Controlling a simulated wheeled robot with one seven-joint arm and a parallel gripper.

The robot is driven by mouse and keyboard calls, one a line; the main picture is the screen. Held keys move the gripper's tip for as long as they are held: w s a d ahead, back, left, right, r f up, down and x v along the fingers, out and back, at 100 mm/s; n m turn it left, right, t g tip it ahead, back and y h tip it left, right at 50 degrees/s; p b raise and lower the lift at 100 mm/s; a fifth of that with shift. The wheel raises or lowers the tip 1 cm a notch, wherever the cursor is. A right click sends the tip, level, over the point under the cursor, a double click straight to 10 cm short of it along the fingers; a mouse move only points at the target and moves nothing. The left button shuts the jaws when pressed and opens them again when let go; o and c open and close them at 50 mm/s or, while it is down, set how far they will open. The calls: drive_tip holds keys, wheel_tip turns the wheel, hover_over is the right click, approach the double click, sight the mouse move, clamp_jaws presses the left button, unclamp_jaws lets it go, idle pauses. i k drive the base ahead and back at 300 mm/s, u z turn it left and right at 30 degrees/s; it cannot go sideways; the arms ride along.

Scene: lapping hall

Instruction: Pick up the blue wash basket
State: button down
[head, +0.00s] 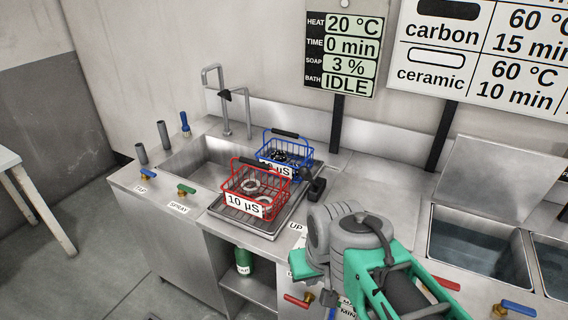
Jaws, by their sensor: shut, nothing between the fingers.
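The blue wash basket (304,153) stands upright at the back of the drain tray, in the middle of the head view. It has a black grip on its raised handle, a partly covered white label ending in "µS", and dark rings inside. The red basket in front hides its lower front. My gripper (314,186) is the dark end in front of my grey wrist. It is shut and empty, to the right of the red basket and nearer to me than the blue one. It looks apart from the blue basket.
The red wire basket (227,187), labelled "10 µS" and holding pale rings, stands close in front of the blue one on the drain tray (233,218). A sink (190,162) with a tall tap (225,105) lies left. A sign post (337,125) rises behind; water baths (470,240) lie right.

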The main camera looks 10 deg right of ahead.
sight(284, 170)
drive_tip(key=u, duration=0.05)
drive_tip(key=k, duration=0.4)
drive_tip(key=u, duration=1.2)
drive_tip(key=i, duration=1.85)
drive_tip(key=z, duration=0.55)
